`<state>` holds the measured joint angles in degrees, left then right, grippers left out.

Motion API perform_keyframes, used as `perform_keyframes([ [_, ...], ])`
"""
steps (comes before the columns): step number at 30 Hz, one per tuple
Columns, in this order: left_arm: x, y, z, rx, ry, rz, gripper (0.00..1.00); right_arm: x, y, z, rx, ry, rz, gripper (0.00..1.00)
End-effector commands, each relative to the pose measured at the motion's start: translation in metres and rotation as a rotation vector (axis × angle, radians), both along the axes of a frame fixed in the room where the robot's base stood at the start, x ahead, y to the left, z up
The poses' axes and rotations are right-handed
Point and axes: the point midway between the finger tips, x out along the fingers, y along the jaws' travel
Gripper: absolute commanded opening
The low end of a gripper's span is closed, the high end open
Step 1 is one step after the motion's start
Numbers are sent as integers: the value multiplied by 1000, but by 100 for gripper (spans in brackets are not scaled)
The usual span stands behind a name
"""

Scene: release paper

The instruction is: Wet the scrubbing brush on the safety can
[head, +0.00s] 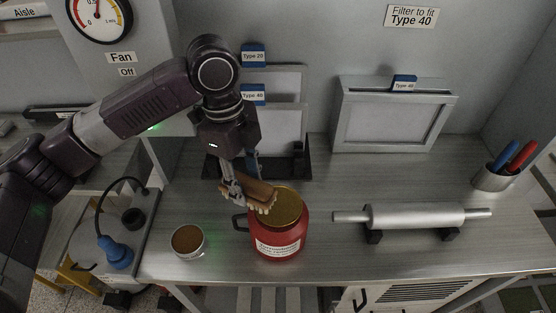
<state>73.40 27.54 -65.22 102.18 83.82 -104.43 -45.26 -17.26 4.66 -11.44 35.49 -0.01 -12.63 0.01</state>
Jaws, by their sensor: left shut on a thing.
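A red safety can (278,243) with a white label and a dark side handle stands on the grey bench, with a brass-coloured round top (288,206). My left gripper (236,192) is shut on the scrubbing brush (262,194), which has a brown wooden back and pale bristles. The brush is at the left part of the can's top, bristles toward the can. I cannot tell whether the bristles touch the top. My fingers partly hide the brush's left end. My right gripper is not in view.
A small round tin (188,241) with a brown top stands left of the can. A metal roller (412,216) lies on supports to the right. A filter frame (393,118) and a pen cup (492,178) stand farther back. The bench's front edge is close to the can.

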Motion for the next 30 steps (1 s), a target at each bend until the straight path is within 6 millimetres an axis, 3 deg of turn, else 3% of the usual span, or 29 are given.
perform_keyframes([
  [1, 2, -9, 8, 0, 0, -107, 18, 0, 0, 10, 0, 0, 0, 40],
  [9, 9, -44, 20, 0, -1, -707, 18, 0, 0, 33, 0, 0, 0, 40],
  [15, 12, -60, 23, 0, -1, -1004, 18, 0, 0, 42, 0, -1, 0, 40],
  [23, 13, -65, 19, -1, -3, -1116, 18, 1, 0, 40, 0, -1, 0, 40],
  [30, 13, -65, 3, -1, -3, -1114, 18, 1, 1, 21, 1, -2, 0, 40],
])
